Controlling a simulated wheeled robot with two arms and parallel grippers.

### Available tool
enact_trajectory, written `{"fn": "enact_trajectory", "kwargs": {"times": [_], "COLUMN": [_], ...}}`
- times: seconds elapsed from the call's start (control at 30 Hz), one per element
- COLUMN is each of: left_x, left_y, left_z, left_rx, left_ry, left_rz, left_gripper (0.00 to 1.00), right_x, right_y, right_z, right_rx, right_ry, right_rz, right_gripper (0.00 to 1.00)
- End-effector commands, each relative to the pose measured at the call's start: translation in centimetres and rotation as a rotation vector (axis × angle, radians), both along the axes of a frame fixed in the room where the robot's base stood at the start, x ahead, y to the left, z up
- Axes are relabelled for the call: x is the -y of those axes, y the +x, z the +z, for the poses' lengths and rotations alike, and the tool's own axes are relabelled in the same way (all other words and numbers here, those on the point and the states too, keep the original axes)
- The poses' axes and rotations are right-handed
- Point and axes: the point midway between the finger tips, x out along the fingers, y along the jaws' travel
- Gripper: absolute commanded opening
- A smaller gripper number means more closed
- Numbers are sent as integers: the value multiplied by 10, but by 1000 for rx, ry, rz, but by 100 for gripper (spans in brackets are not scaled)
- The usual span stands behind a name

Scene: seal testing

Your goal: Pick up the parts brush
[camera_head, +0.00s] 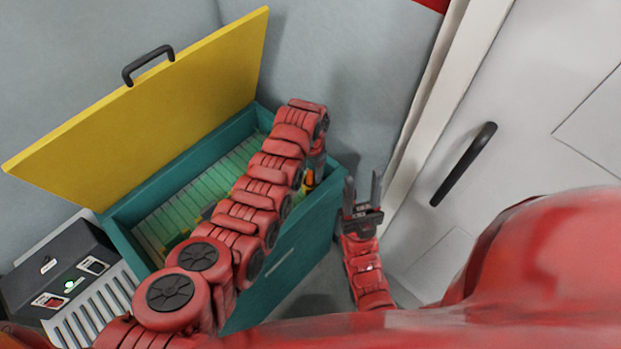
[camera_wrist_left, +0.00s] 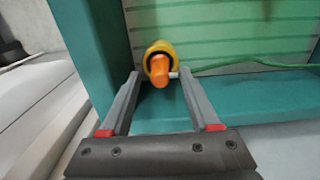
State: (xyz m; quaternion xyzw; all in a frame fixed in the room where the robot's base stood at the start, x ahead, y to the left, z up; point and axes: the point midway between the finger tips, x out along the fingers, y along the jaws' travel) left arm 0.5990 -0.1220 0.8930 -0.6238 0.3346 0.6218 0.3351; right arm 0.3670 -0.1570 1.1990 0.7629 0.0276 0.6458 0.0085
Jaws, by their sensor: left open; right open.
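An orange-and-yellow object, apparently the parts brush (camera_wrist_left: 159,66), stands end-on to the left wrist camera inside the teal box (camera_wrist_left: 82,45), near its wall. A small orange part of it (camera_head: 310,179) shows beside my left wrist in the head view. My left gripper (camera_wrist_left: 160,76) is open, its fingertips on either side of the orange end; I cannot tell whether they touch it. The arm hides most of this gripper in the head view. My right gripper (camera_head: 362,196) is open and empty, outside the box to its right.
The box's yellow lid (camera_head: 150,100) stands open at the back. A green cord (camera_wrist_left: 240,65) runs right from beside the orange object. A black control unit (camera_head: 60,270) sits left of the box. A white door with a black handle (camera_head: 463,164) is at the right.

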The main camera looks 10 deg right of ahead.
Motion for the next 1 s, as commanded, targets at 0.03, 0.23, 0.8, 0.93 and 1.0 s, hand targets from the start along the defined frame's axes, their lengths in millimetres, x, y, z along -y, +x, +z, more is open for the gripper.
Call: {"fn": "enact_trajectory", "kwargs": {"times": [0.03,0.23,0.8,0.93,1.0], "left_x": [-1,-2,-1,-1,-1], "left_y": [-2,-2,-1,-1,-1], "left_z": [-4,-15,-17,-17,-17], "left_rx": [-7,-5,-2,-2,-2], "left_ry": [6,3,1,1,1], "left_rz": [-1,1,1,1,1], "left_gripper": [62,62,12,0,0], "right_x": [0,0,0,0,0], "right_y": [0,0,0,0,0], "right_z": [2,4,4,4,4], "right_rx": [-1,-1,0,0,0], "right_ry": [0,0,0,0,0], "right_rz": [0,0,0,0,0], "right_gripper": [46,46,46,46,46]}}
